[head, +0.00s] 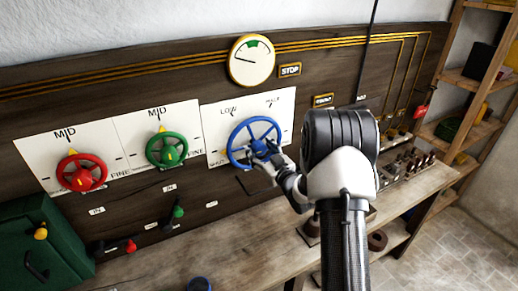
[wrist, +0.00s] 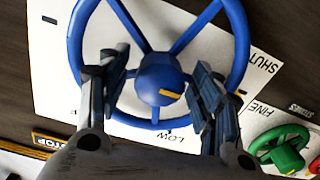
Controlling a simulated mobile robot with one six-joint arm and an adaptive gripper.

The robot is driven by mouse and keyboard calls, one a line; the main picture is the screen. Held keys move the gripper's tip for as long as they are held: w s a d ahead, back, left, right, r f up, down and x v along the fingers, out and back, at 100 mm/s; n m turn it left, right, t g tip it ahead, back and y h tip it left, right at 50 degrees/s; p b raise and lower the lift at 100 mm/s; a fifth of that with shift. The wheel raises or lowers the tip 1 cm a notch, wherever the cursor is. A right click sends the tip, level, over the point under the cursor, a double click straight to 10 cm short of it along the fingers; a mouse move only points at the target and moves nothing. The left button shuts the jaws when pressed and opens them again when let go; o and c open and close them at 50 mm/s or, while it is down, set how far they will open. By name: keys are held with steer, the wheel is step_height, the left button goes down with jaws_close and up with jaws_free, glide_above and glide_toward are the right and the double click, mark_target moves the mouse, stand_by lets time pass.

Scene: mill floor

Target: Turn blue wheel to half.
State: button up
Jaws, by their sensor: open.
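The blue wheel (head: 233,133) is mounted on a white dial plate (head: 285,101) on the dark panel. The plate reads LOW at top, SHUT at lower left and a partly legible word at upper right. In the wrist view the blue wheel (wrist: 240,35) appears turned round, with a yellow mark on its hub on the side toward LOW. My gripper (head: 264,160) is at the wheel's front. In the wrist view my gripper (wrist: 160,68) is open, one finger on each side of the hub. Whether the fingers touch the wheel cannot be told.
A red wheel (head: 81,171) and a green wheel (head: 167,149) are to the left, both with MID plates. A round gauge (head: 252,60) and a STOP label (head: 290,70) are above. Small levers and a green box (head: 40,245) are lower left. A wooden bench (head: 240,235) runs below.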

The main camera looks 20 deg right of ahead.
steer(key=shift+w, duration=0.55)
steer(key=c, duration=1.1)
